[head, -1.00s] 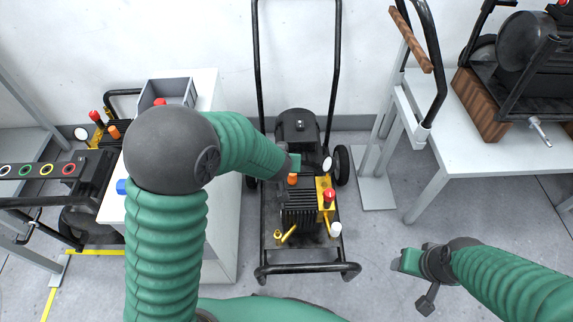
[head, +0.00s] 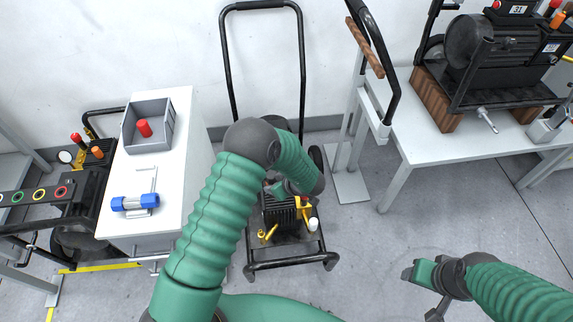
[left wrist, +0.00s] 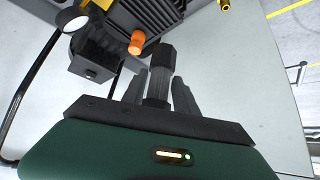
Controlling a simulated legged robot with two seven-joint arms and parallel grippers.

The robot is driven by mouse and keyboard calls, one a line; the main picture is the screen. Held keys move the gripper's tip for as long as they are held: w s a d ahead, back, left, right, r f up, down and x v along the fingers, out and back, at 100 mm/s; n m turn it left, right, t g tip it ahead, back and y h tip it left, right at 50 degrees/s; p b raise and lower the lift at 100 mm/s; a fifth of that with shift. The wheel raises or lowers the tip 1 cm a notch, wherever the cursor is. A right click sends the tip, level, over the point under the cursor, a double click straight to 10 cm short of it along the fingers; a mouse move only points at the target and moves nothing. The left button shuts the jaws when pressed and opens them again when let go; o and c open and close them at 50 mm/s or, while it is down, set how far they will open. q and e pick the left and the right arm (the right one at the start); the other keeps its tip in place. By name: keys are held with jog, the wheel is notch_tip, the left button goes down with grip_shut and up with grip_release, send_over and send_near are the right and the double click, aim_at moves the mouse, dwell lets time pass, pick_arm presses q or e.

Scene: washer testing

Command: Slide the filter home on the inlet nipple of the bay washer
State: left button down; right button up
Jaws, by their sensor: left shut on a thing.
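The bay washer (head: 282,212) stands on the floor in a black tubular cart, with brass fittings (head: 268,234) at its front. My left gripper (head: 272,184) is over the washer's upper part, and my own forearm hides much of the motor there. In the left wrist view its fingers (left wrist: 160,92) are shut on a dark grey cylindrical piece (left wrist: 160,62), seemingly the filter, which points towards the washer. I cannot make out the inlet nipple or whether the piece touches it. My right gripper (head: 410,272) is over bare floor at the right, its opening unclear.
A white cabinet (head: 185,190) at the left bears a grey bin (head: 165,143) with a red part and a blue-ended cylinder (head: 135,203). Another washer (head: 80,200) stands farther left. A white bench (head: 430,150) at the right carries a black machine. The floor at front right is clear.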

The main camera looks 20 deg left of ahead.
pick_arm(q)
jog(key=shift+s+a+f+n+g+y+b, duration=0.1)
jog(key=shift+s+f+n+g+b, duration=0.75)
jog(key=shift+s+f, duration=1.05)
jog(key=shift+s+a+f+n+g+y+b, duration=0.1)
jog(key=shift+s+f+n+g, duration=0.45)
jog(key=shift+s+f+n, duration=1.4)
jog(key=shift+s+a+f+n+g+y+b, duration=0.1)
jog(key=shift+s+f+n+g+b, duration=0.8)
jog(key=shift+f, duration=1.75)
jog(key=shift+s+f+m, duration=0.25)
jog(key=shift+f+m, duration=0.25)
jog(key=shift+f, duration=0.2)
jog(key=c, duration=0.9)
grip_release()
jog(key=p+v, duration=0.3)
jog(key=v, duration=1.3)
jog(key=shift+s+d+r+p, duration=0.15)
jog(key=shift+d+r+p, duration=0.1)
jog(key=shift+r+p, duration=0.15)
